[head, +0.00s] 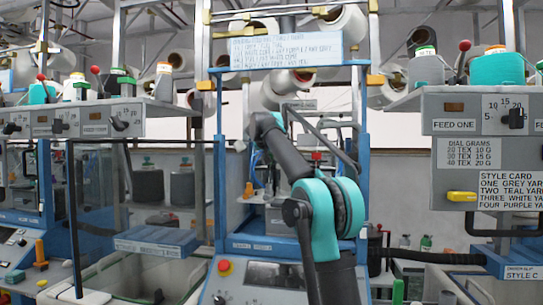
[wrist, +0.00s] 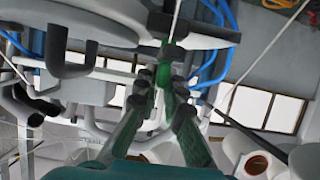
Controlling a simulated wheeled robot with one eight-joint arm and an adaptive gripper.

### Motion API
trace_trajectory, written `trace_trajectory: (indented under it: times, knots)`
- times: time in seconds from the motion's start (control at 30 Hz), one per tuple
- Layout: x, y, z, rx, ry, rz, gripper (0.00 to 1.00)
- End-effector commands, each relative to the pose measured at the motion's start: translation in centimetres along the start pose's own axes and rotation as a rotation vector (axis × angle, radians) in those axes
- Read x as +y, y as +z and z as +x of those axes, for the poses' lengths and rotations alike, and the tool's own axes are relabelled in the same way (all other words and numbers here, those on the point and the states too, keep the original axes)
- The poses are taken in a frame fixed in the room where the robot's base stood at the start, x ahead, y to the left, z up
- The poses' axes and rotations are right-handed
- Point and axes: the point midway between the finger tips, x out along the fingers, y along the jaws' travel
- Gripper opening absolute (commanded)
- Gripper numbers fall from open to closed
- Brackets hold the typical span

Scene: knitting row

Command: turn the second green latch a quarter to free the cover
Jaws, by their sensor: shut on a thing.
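In the wrist view my gripper (wrist: 163,88) points up the picture, and its two fingers close in from both sides. Which part is the cover is not clear either. In the head view my teal and dark grey arm reaches into the blue-framed machine (head: 362,190); the gripper and latch are hidden there.
Blue tubes (wrist: 213,62) and a thick dark bent pipe (wrist: 62,60) run close to the gripper in the wrist view. In the head view a grey panel with a yellow handle (head: 461,197) stands right, and a clear-fronted cabinet (head: 160,190) stands left.

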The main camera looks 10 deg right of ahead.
Motion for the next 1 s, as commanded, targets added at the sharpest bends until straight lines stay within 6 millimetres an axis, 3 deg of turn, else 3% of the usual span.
trace_trajectory:
  times: [0.33,0.37,0.5,0.83,1.0]
  knots:
    - [0.0,0.1,0.0,-0.003,0.002,0.002,0.0]
    - [0.0,0.1,0.0,-0.003,0.003,0.002,0.12]
    - [0.0,0.1,0.0,-0.002,0.002,0.001,0.3]
    - [0.0,0.0,-0.2,-0.001,0.001,0.001,0.3]
    - [0.0,0.0,-1.9,-0.001,0.001,0.0,0.3]
